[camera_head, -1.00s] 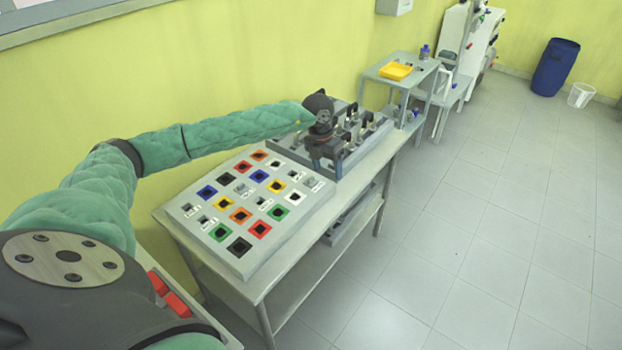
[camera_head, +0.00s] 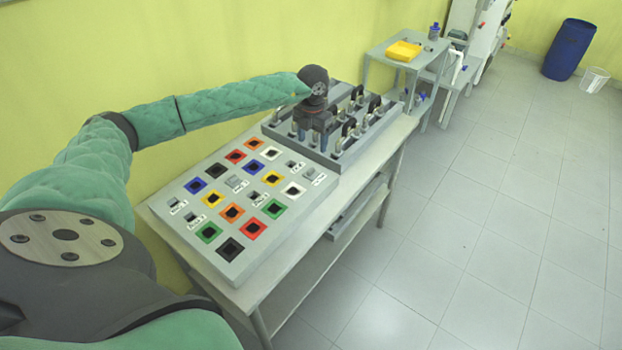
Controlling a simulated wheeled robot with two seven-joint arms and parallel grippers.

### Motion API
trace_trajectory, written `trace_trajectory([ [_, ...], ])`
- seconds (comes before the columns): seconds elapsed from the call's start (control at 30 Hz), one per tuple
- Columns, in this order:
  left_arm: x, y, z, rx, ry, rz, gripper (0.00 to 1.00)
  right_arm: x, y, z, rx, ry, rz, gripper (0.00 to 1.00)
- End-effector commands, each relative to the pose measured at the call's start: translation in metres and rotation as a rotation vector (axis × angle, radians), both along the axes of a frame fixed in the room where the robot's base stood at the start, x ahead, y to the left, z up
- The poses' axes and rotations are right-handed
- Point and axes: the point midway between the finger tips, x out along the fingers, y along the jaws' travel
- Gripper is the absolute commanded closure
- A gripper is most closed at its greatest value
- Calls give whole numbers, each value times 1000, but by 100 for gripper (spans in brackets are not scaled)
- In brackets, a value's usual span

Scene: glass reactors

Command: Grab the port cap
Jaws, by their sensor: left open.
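My left gripper (camera_head: 312,140) points down over the near-left part of a grey tray (camera_head: 336,168) on the table. Its fingers are open, one on each side of a gap, and I cannot make out anything held between them. The tray holds several upright metal pieces with black handles (camera_head: 349,127), some right beside the gripper. I cannot tell which piece is the port cap. The gripper hides the parts directly behind and under it. My right gripper is not in view.
A sloped grey panel (camera_head: 222,253) with coloured square sockets lies in front of the tray on the grey table (camera_head: 290,268). Behind stands a small table with a yellow bin (camera_head: 403,51). A blue barrel (camera_head: 568,49) stands far right. The tiled floor on the right is clear.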

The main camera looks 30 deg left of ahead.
Motion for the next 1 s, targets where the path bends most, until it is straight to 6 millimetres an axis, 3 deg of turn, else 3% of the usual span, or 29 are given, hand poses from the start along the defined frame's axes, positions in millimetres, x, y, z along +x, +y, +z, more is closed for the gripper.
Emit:
trace_trajectory([
  [0.03, 0, 0, -12, 0, 0, 0, 35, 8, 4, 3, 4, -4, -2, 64],
  [0.2, 0, 0, -32, 0, 0, 0, 35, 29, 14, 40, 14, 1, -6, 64],
  [0.43, 0, 0, -41, 0, 0, 0, 35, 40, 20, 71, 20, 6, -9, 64],
  [0.57, 0, 0, -47, -1, 1, 1, 35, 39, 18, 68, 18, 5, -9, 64],
  [1.0, 1, -1, -75, -2, 1, 1, 35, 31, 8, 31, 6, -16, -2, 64],
])
